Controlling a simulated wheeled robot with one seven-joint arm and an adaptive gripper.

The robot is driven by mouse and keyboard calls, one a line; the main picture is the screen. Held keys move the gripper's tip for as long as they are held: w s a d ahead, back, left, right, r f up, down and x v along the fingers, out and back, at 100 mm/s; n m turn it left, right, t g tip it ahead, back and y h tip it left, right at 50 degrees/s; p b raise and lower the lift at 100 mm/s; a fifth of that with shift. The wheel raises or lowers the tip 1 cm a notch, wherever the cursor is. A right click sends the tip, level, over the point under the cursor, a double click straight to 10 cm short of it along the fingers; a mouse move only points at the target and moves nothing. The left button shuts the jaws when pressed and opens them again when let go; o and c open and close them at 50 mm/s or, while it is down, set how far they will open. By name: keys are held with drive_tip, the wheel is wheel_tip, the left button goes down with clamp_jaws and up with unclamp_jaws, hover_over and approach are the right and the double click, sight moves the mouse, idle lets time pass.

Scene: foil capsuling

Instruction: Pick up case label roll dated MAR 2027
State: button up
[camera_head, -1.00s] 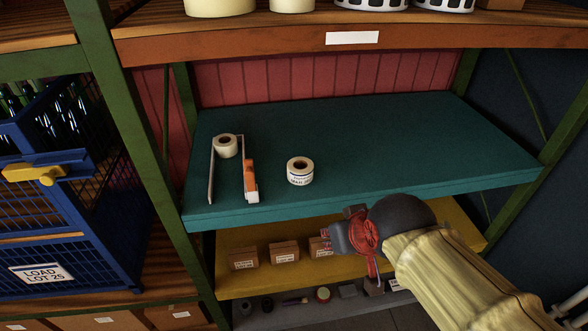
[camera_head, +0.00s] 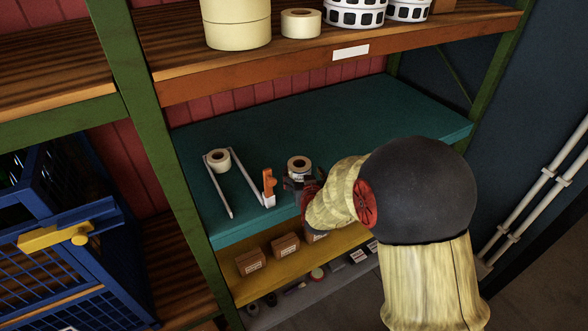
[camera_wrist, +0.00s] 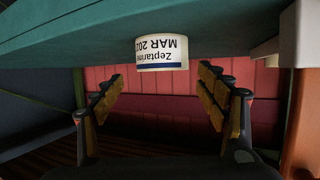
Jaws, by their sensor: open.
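The case label roll (camera_head: 299,164) is a small cream roll standing on the teal shelf (camera_head: 330,130). In the wrist view the label roll (camera_wrist: 161,52) appears upside down, with "Zeptarine" and "MAR 202" readable; the last digit is unclear. My gripper (camera_head: 301,184) is at the shelf's front edge, just on the near side of the roll. In the wrist view my gripper's (camera_wrist: 161,84) two fingers are spread wide and empty, with the roll ahead between their tips. The head view partly hides the roll's lower front behind the fingers.
An upper wooden shelf (camera_head: 190,84) holds larger rolls. Below is a yellow shelf with small boxes (camera_head: 250,262). A blue cage (camera_head: 55,270) stands left.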

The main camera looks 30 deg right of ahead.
sight(299, 162)
drive_tip(key=shift+o, duration=0.4)
drive_tip(key=shift+x, duration=3.6)
drive_tip(key=shift+w+a+r, duration=0.1)
drive_tip(key=shift+a, duration=0.1)
drive_tip(key=c, duration=0.3)
drive_tip(key=c, duration=1.1)
drive_tip(key=shift+r, duration=0.1)
